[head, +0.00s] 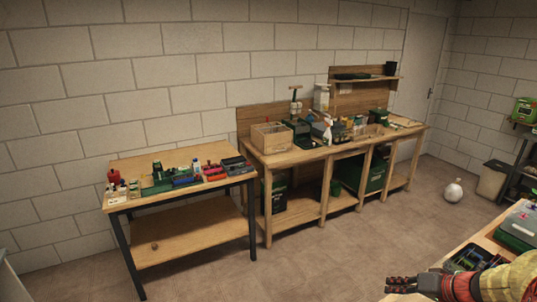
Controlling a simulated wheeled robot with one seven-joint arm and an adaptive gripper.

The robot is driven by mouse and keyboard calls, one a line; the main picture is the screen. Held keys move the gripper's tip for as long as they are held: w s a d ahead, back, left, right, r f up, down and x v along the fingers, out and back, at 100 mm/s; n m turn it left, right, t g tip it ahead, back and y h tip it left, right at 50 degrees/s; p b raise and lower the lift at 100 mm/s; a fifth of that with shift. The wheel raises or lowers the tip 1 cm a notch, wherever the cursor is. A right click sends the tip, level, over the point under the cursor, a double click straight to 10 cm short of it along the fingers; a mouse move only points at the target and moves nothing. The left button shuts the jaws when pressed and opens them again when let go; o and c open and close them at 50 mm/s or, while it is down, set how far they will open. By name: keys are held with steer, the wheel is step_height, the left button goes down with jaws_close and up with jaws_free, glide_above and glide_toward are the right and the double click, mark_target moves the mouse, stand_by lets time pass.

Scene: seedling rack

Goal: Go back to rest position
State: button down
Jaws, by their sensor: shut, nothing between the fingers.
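My gripper (392,284) shows at the lower right of the head view, low in the frame, with its fingers pointing left. It is shut and holds nothing. My arm runs from it to the right edge of the frame. The gripper's tip appears over the near left end of a wooden table (482,238) in the picture; I cannot tell its height above that surface.
A dark tray (462,259) and a green case (518,232) are on the near table. A small wooden table (123,166) and a long workbench (262,161) stand along the wall, with several items on them. A white round bottle (453,191) is on the open floor.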

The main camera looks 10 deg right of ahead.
steer(key=s+a+m+g, duration=0.45)
steer(key=s+a, duration=0.35)
steer(key=s, duration=0.2)
steer(key=s+a+r+n+t+h, duration=0.1)
steer(key=s+a+r+n+h, duration=0.1)
steer(key=s+a+r+n, duration=0.2)
steer(key=s+a+r+n+h, duration=0.1)
steer(key=s+a+r+n, duration=0.3)
steer(key=a+r, duration=0.6)
steer(key=shift+a+n+t+h, duration=0.4)
steer(key=shift+a+n, duration=0.15)
steer(key=shift+a, duration=0.85)
steer(key=shift+s, duration=0.1)
